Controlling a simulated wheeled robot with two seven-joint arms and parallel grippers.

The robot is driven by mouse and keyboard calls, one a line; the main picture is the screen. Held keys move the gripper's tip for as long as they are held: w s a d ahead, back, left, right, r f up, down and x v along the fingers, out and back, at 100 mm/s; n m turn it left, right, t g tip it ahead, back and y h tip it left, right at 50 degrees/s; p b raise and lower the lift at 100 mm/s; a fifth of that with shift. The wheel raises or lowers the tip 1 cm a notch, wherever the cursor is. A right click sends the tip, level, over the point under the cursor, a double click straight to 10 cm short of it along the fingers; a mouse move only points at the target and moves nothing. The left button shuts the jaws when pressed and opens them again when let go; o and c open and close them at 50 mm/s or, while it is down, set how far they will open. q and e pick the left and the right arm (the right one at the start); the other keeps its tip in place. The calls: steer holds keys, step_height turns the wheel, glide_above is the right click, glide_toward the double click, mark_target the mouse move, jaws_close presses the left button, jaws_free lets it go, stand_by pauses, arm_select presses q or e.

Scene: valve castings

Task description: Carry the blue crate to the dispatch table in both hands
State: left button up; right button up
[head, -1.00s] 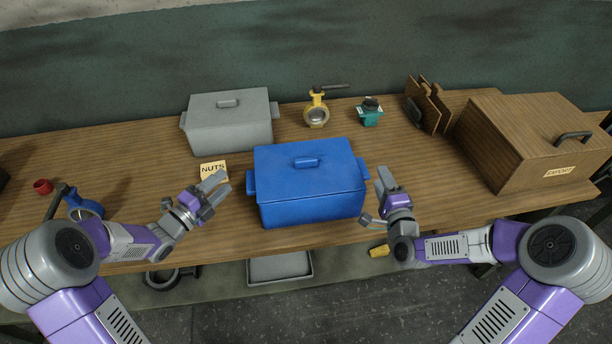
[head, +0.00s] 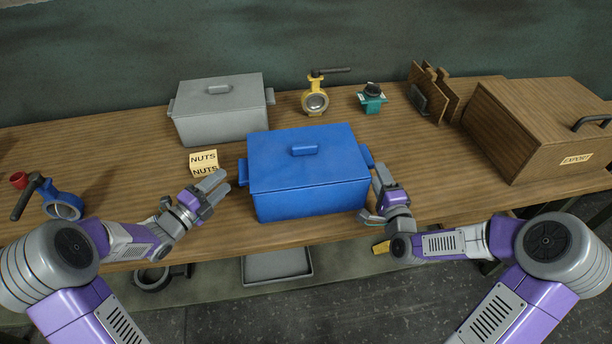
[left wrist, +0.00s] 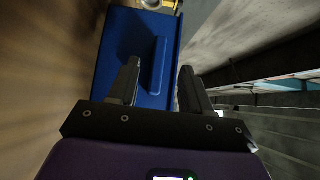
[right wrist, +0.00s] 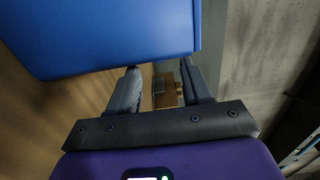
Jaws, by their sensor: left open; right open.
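The blue crate (head: 307,190) is lidded and stands upright on the wooden table, near its front edge. Its left side handle (head: 242,172) and right side handle (head: 367,156) stick out at the ends. My left gripper (head: 219,187) is open, just left of the crate and apart from it. In the left wrist view the crate's blue side (left wrist: 120,45) lies beyond the open fingers (left wrist: 158,85). My right gripper (head: 382,178) is open close beside the crate's right end; I cannot tell whether it touches. The crate (right wrist: 110,35) fills the upper left of the right wrist view. I cannot identify the dispatch table.
A grey lidded crate (head: 220,115) and a NUTS block (head: 203,163) are to the left. A yellow valve (head: 315,98) and a teal part (head: 372,98) stand behind. A wooden EXPORT box (head: 540,130) is at right.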

mark_target(371, 159)
arm_select(q)
steer(key=x, duration=0.7)
steer(key=shift+d, duration=0.1)
arm_select(e)
steer(key=w, duration=0.7)
steer(key=shift+a, duration=0.3)
arm_select(q)
jaws_close()
arm_select(e)
jaws_close()
arm_select(q)
steer(key=shift+r, duration=0.1)
